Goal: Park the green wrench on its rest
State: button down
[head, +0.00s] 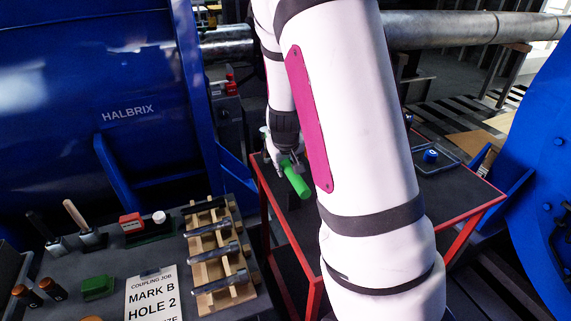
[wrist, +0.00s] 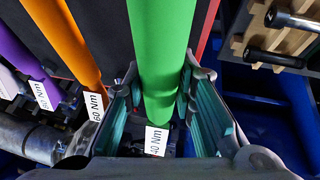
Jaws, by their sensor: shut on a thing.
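The green wrench (wrist: 162,60) runs between the two fingers of my gripper (wrist: 160,85) in the wrist view, with a "40 Nm" tag at its lower end. My gripper is shut on it. In the head view the green handle (head: 296,182) sticks out below my gripper (head: 283,158), over the red-framed cart (head: 268,190). An orange wrench (wrist: 68,40) with a "60 Nm" tag and a purple wrench (wrist: 22,60) with a tag lie to the left in the wrist view. The green wrench's rest cannot be made out; my arm hides part of the cart.
A bench (head: 110,255) at the left holds a wooden rack (head: 202,285) with several dark rods, a "MARK B HOLE 2" sign (head: 152,297) and a green box (head: 97,287). A blue HALBRIX machine (head: 90,150) stands behind. A blue item (head: 430,156) sits on the cart's right part.

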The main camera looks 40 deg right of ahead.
jog(key=shift+f+b, duration=1.4)
jog(key=c, duration=1.2)
grip_release()
jog(key=shift+c, duration=0.2)
jog(key=shift+f, duration=0.1)
jog(key=v, duration=1.2)
